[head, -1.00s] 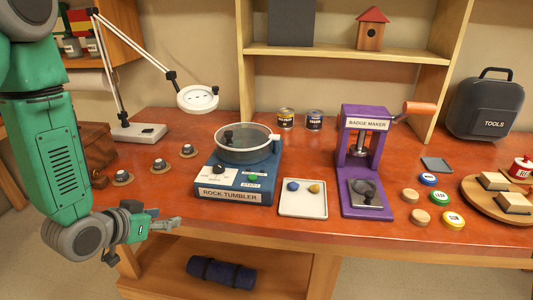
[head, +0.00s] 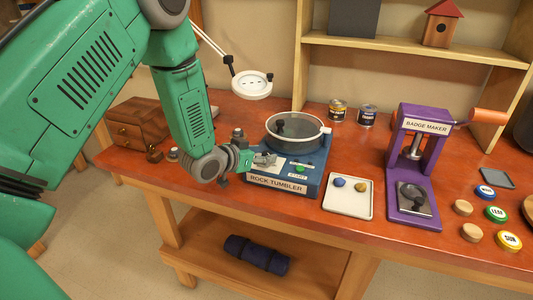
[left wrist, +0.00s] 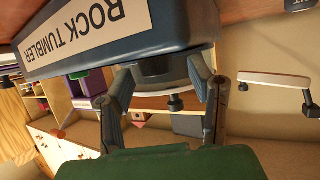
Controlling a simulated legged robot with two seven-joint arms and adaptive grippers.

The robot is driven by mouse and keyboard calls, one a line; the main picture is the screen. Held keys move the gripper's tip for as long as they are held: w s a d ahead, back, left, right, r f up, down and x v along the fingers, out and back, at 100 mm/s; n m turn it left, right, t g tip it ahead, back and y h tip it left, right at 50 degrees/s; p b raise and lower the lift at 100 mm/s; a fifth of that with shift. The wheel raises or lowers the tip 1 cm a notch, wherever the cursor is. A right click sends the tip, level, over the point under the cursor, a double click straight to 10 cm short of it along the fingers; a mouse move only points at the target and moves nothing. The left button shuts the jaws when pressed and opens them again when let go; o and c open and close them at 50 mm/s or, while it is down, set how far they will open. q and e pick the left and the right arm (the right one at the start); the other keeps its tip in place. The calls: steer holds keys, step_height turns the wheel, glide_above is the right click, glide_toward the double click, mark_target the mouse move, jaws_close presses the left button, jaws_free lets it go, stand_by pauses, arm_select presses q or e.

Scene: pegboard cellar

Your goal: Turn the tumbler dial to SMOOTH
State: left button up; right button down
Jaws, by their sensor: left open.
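The blue rock tumbler (head: 313,180) stands on the red-orange bench, its round clear-topped drum (head: 295,132) at the back. A white dial panel (head: 296,163) and a green button (head: 299,169) show on its top. My left gripper (head: 268,159) is open at the tumbler's left front, over the panel's left end. The dial is hidden there in the head view. In the left wrist view the tumbler (left wrist: 180,22) appears upside down beyond my spread fingers (left wrist: 164,92). I cannot make out the dial or its setting. My right gripper is not in view.
A white tray (head: 347,207) with two stones and the purple badge maker (head: 416,165) stand to the right. A magnifier lamp (head: 252,85) hangs behind my left arm. A wooden drawer box (head: 136,125) stands at the left.

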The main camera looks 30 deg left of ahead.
arm_select(q)
steer(key=shift+x, duration=0.75)
steer(key=shift+w+d, duration=0.1)
steer(key=shift+d, duration=0.1)
jaws_close()
steer(key=shift+a, duration=0.1)
steer(key=shift+m+h, duration=0.4)
steer(key=shift+h, duration=0.1)
steer(key=m+g+h+p, duration=0.1)
steer(key=m+h, duration=0.1)
steer(key=m+g+h+p, duration=0.1)
steer(key=m+h, duration=0.1)
steer(key=shift+a+m+h, duration=0.2)
steer(key=shift+m+h, duration=0.1)
steer(key=shift+h, duration=0.1)
steer(key=shift+f+m+g+h, duration=0.1)
steer(key=shift+m+g+h, duration=0.9)
steer(key=shift+m, duration=0.2)
steer(key=shift+m+g+h, duration=0.7)
steer(key=shift+m+g, duration=0.2)
steer(key=shift+g, duration=0.1)
